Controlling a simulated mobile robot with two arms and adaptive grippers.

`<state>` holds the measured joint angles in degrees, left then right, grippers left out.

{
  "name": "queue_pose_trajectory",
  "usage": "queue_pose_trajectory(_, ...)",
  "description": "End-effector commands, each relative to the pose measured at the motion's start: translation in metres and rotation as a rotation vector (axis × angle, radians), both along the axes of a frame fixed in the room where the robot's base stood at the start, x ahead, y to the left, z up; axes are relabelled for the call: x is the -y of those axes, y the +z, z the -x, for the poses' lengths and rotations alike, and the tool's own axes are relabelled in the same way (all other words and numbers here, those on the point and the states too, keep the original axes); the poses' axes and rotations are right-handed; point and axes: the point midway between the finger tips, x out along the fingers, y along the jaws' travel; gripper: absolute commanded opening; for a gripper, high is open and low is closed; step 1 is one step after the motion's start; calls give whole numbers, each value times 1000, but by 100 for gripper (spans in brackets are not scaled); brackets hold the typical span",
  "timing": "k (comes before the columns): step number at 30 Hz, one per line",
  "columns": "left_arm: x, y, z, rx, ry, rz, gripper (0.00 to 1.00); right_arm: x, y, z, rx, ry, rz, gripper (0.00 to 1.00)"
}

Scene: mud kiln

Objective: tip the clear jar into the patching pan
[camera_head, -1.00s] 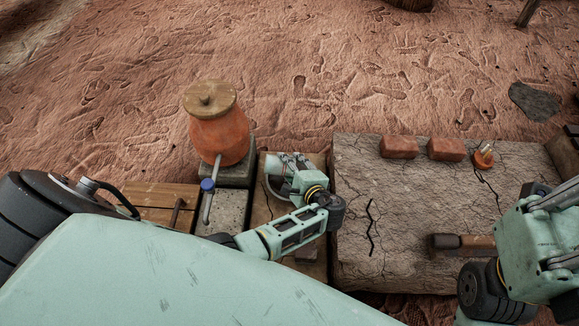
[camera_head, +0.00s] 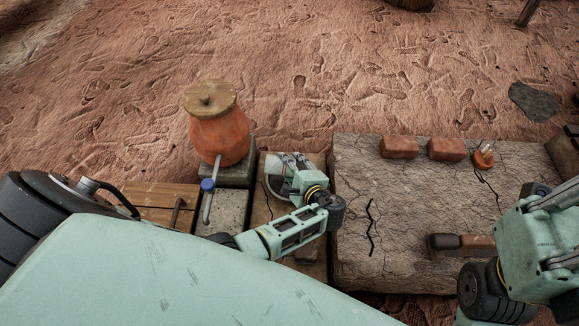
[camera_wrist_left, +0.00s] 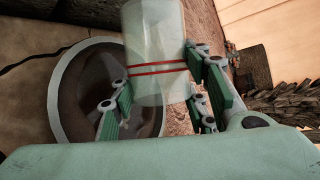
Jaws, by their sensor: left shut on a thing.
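The clear jar (camera_wrist_left: 155,45), marked with two red bands, is held between the fingers of my left gripper (camera_wrist_left: 160,95) in the left wrist view. In the head view the jar (camera_head: 273,167) is a small pale shape at my left gripper (camera_head: 284,166), tilted toward the left. The round patching pan (camera_wrist_left: 60,75) has a grey rim and a dark brown inside. The jar overlaps the pan's right side in the wrist view; I see no stream from it. My right arm shows at the right edge, but its fingertips are not clear.
An orange pot with a wooden lid (camera_head: 218,135) and a blue-ended tap stands behind left on a block. The cracked slab (camera_head: 350,210) on the right bears two bricks (camera_head: 398,147), a small orange cup (camera_head: 483,157) and a hammer (camera_head: 460,244). The slab's middle is clear.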

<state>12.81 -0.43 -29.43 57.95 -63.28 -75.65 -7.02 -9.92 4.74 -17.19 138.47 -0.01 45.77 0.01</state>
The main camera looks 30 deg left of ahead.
Motion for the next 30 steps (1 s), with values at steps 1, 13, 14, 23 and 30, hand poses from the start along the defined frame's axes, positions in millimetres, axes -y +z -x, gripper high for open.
queue_pose_trajectory(1,0,0,0,0,0,0,16,0,0,0,0,0,0,0)
queue_pose_trajectory(13,0,29,0,0,0,0,16,3,-7,4,-85,3,-5,0)
queue_pose_trajectory(14,0,32,0,0,0,0,16,3,-7,4,-89,4,-6,0)
queue_pose_trajectory(23,0,50,0,0,0,0,16,3,7,6,-97,5,-9,0)
queue_pose_trajectory(30,0,50,0,0,0,0,16,3,6,6,-98,5,-9,0)
